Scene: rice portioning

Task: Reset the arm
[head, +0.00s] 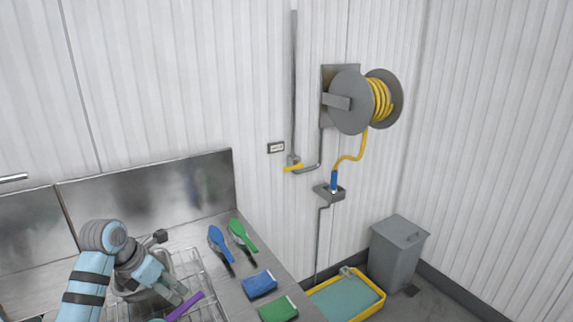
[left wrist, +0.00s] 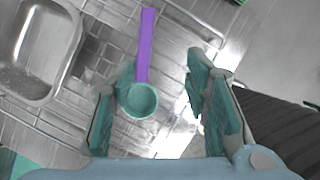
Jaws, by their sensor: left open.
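My left gripper (head: 178,292) reaches in from the lower left over a wire rack (head: 208,290) on the steel counter. In the left wrist view its two teal-padded fingers (left wrist: 160,75) are apart, with nothing held between them. A scoop with a purple handle (left wrist: 146,45) and a round teal cup (left wrist: 141,101) shows between the fingers in that view. The scoop appears to lie on the rack, clear of the fingers. In the head view its purple handle (head: 185,306) is just beside the gripper. My right gripper is in neither view.
A metal basin (left wrist: 40,82) is left of the rack. A hose reel (head: 348,100) hangs on the wall; a yellow-rimmed tray (head: 372,302) and grey bin (head: 397,255) stand beyond.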

